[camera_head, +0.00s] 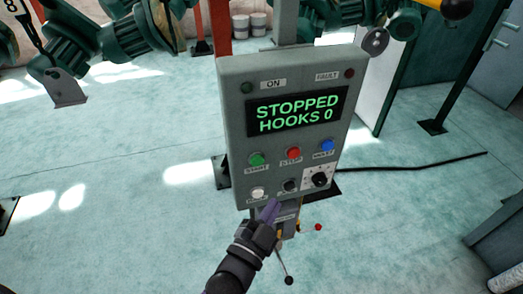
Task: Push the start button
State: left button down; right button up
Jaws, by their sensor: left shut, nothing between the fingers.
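A grey control box (235,120) stands upright in the middle of the camera_head view. Its screen (297,111) reads "STOPPED HOOKS 0" in green. The green start button (257,159) is at the left of the upper button row, with a label below it. My left gripper (273,208) comes up from the bottom. Its purple fingers are shut and empty, in front of the box's lower edge. They are below and slightly right of the green button and appear apart from it. My right gripper is not in view.
A red button (293,153) and a blue button (327,145) share the upper row. Below are a white button (258,192), a black button (289,185) and a rotary knob (319,179). A black cable (420,164) runs right across the floor. Green machinery (135,25) hangs above.

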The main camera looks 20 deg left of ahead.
aim_at(257, 161)
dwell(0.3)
pick_arm(q)
jog(key=w+a+b, duration=0.3)
jog(key=w+a, duration=0.2)
jog(key=w, duration=0.2)
jog(key=shift+w, duration=0.15)
dwell(2.0)
jog(key=shift+w+a, duration=0.2)
jog(key=shift+w, duration=0.15)
